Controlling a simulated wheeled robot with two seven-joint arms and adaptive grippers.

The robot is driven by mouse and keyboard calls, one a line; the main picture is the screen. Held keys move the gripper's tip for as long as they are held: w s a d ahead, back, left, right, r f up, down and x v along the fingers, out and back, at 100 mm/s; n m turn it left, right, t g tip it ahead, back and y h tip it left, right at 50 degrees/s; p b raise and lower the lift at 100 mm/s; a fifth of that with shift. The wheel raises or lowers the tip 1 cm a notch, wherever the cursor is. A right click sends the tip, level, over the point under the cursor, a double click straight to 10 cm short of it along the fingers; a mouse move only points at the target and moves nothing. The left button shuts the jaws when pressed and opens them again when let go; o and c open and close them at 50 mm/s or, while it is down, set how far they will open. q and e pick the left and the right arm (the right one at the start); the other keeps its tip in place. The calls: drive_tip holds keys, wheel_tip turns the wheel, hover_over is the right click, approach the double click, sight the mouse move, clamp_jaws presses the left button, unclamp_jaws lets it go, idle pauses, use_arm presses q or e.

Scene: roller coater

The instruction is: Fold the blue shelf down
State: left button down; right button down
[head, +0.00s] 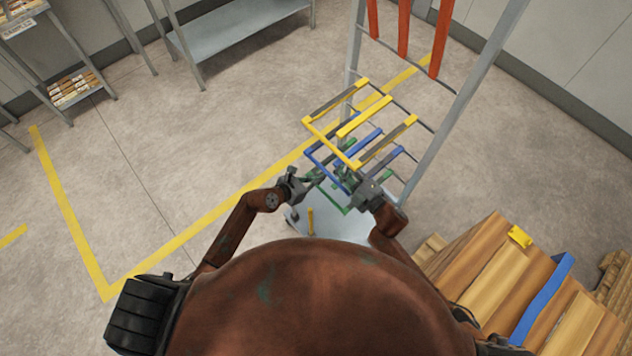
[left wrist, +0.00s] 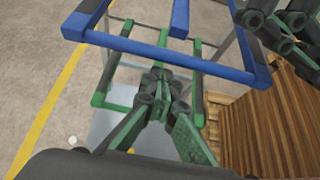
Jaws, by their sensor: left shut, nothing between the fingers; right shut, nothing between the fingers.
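The blue shelf (head: 325,165) is a blue bar frame on the rack, sticking out below the yellow shelf (head: 340,155). The yellow shelf partly hides it in the head view. In the left wrist view the blue shelf (left wrist: 140,47) spans the top, above and beyond my left gripper (left wrist: 160,82). My left gripper (head: 316,177) is shut and empty, near the blue shelf's left front corner. My right gripper (head: 345,176) is shut and empty, close to the blue shelf's front right side; contact cannot be told.
A green shelf (left wrist: 103,92) sits below the blue one. Red shelf bars (head: 403,25) are higher on the rack (head: 468,85). A wooden stack (head: 490,275) with a blue strap stands at the right. Open floor (head: 190,150) lies to the left.

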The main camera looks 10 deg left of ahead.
use_arm(q)
drive_tip(key=shift+w+r, duration=0.1)
drive_tip(key=shift+r, duration=0.25)
drive_tip(key=shift+r, duration=0.1)
drive_tip(key=shift+r, duration=0.9)
use_arm(e)
drive_tip(key=c, duration=2.7)
unclamp_jaws()
drive_tip(key=shift+c, duration=0.2)
drive_tip(key=o, duration=0.8)
